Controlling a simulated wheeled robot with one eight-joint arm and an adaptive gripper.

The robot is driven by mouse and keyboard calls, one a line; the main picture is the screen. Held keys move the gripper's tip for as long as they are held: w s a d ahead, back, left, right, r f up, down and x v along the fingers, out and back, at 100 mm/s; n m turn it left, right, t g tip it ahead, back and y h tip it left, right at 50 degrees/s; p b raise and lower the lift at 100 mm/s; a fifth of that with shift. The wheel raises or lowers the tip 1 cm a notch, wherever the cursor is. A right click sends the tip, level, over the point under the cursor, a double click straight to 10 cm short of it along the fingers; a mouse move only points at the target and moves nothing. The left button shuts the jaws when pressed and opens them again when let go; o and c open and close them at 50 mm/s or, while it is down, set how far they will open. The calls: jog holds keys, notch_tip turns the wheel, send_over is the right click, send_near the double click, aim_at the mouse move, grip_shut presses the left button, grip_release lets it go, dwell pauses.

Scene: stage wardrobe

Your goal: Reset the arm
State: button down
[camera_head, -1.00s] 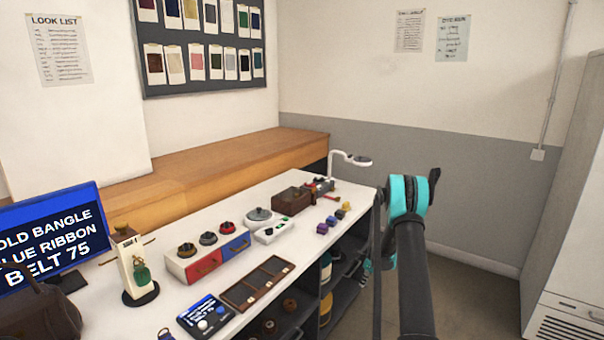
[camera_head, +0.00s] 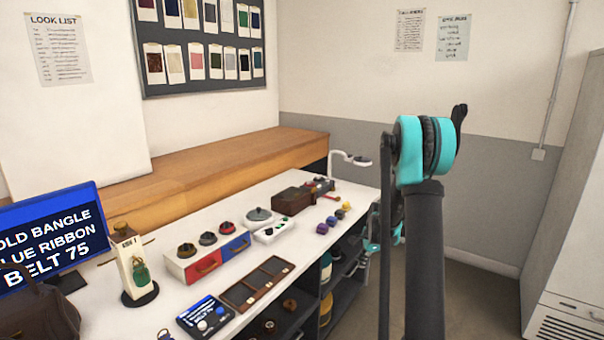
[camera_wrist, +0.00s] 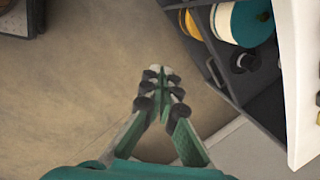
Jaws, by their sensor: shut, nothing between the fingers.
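My gripper (camera_wrist: 160,80) points down over the bare floor in the wrist view. Its fingers meet at the tips, with nothing between them. The shelf unit under the white table is to the right of the fingers, apart from them. In the head view my arm (camera_head: 425,250) rises at the right of the table, with its teal joint at the top. The gripper is mostly hidden behind the arm there; teal parts show low beside the table's right end.
The white table (camera_head: 190,297) holds a drawer box (camera_head: 207,258), a brown tray (camera_head: 258,285), a small stand (camera_head: 135,265) and a lamp (camera_head: 350,157). Spools (camera_wrist: 243,22) sit on the shelf near my gripper. A grey cabinet (camera_head: 570,220) stands at right. Floor between is clear.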

jog(key=s+a+r+n, duration=0.1)
jog(key=s+r+n, duration=0.3)
jog(key=s, duration=0.5)
jog(key=s+a+r+n+t+h, duration=0.1)
jog(key=s+a+r+n, duration=0.2)
jog(key=s, duration=0.5)
jog(key=s+r+n, duration=0.4)
jog(key=s+n, duration=0.1)
jog(key=s, duration=0.4)
jog(key=s+f+n, duration=0.1)
jog(key=s+n, duration=0.3)
jog(key=s, duration=0.5)
jog(key=shift+a+f+n+t, duration=0.25)
jog(key=shift+f+n+t, duration=0.15)
jog(key=shift+s, duration=0.1)
